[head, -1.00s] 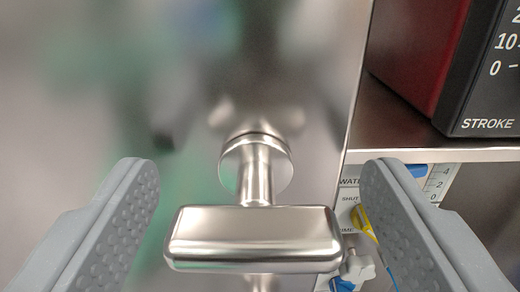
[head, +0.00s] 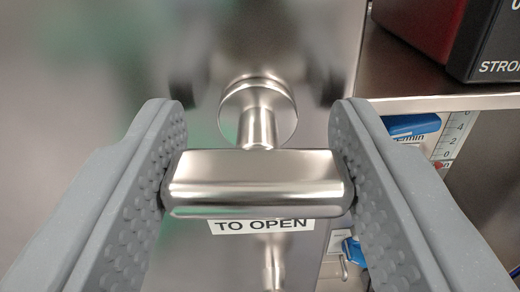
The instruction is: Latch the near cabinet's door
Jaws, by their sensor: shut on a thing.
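A shiny metal T-shaped handle (head: 257,182) stands out from the door on a short stem with a round collar. Its crossbar lies level in the picture. The cabinet door (head: 80,60) is a reflective steel panel filling the left and middle of the view. A label reading "TO OPEN" (head: 262,226) shows just below the bar, its upper part hidden. My gripper (head: 257,185) is shut on the handle, with one grey dimpled finger against each end of the bar. Whether the door sits flush in its frame cannot be told.
A red and black box (head: 470,35) marked with "STROKE" lettering stands on a steel shelf (head: 450,95) at the upper right. Below it are a blue part (head: 412,127) and a scale (head: 455,135). Another blue part (head: 353,250) is close behind my right finger.

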